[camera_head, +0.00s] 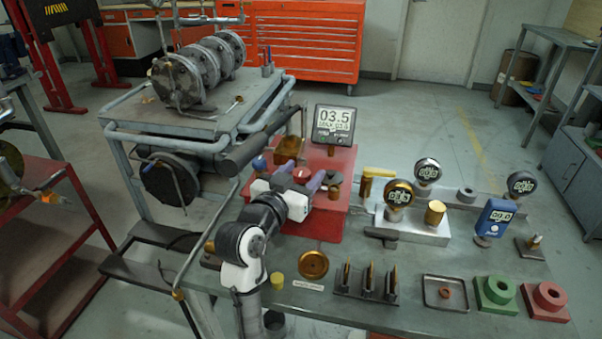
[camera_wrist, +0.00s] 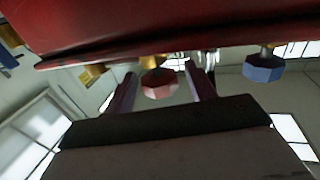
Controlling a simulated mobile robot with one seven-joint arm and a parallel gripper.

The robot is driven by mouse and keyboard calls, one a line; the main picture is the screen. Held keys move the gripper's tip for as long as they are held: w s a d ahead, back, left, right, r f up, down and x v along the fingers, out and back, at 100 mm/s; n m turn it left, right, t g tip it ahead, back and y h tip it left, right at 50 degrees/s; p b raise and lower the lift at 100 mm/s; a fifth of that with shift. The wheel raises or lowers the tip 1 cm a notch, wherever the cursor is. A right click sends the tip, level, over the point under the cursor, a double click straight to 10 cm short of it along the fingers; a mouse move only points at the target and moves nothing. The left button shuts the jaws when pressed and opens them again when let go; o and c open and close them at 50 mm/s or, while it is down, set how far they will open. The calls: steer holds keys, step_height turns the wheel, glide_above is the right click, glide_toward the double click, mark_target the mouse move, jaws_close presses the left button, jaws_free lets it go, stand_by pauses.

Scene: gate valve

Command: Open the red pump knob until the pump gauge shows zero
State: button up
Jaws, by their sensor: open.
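The red pump box (camera_head: 334,222) stands on the bench and also spans the top of the wrist view (camera_wrist: 110,30). Its red knob (camera_head: 303,172) lies between the fingers of my gripper (camera_head: 301,177). The wrist view shows the red faceted knob (camera_wrist: 159,86) between the two purple fingers of my gripper (camera_wrist: 162,88), with visible gaps on both sides. My gripper is open and not clamped on it. The pump gauge (camera_head: 334,123) stands behind the box and its large digits read 03.5; the smaller line is hard to read.
A blue knob (camera_head: 259,163) sits left of my gripper, and a brass fitting (camera_head: 289,148) lies behind it. Round gauges (camera_head: 398,194) and a blue meter (camera_head: 495,218) stand to the right. A slotted rack (camera_head: 366,283) and a brass disc (camera_head: 314,265) are in front.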

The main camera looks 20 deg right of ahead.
steer(key=shift+c, duration=0.4)
steer(key=c, duration=0.9)
steer(key=shift+s+n+t+y+p, duration=0.1)
steer(key=shift+n+t+y+p, duration=0.2)
steer(key=shift+t, duration=0.1)
steer(key=n+t+y+p, duration=0.3)
steer(key=n+y+p, duration=0.1)
steer(key=y, duration=0.1)
steer(key=shift+d+r+n+t+y, duration=0.1)
steer(key=shift+d+n+t+y, duration=0.05)
steer(key=shift+n+t+y, duration=0.2)
steer(key=shift+n+t+y+p, duration=0.2)
steer(key=shift+n+t+y, duration=0.25)
steer(key=shift+n+y, duration=0.75)
steer(key=shift+n+t+y+p, duration=0.15)
steer(key=shift+n+t+y, duration=0.35)
steer(key=shift+y, duration=1.15)
steer(key=shift+f+n+y, duration=0.2)
steer(key=shift+n+y, duration=0.05)
steer(key=shift+y, duration=0.05)
steer(key=o, duration=1)
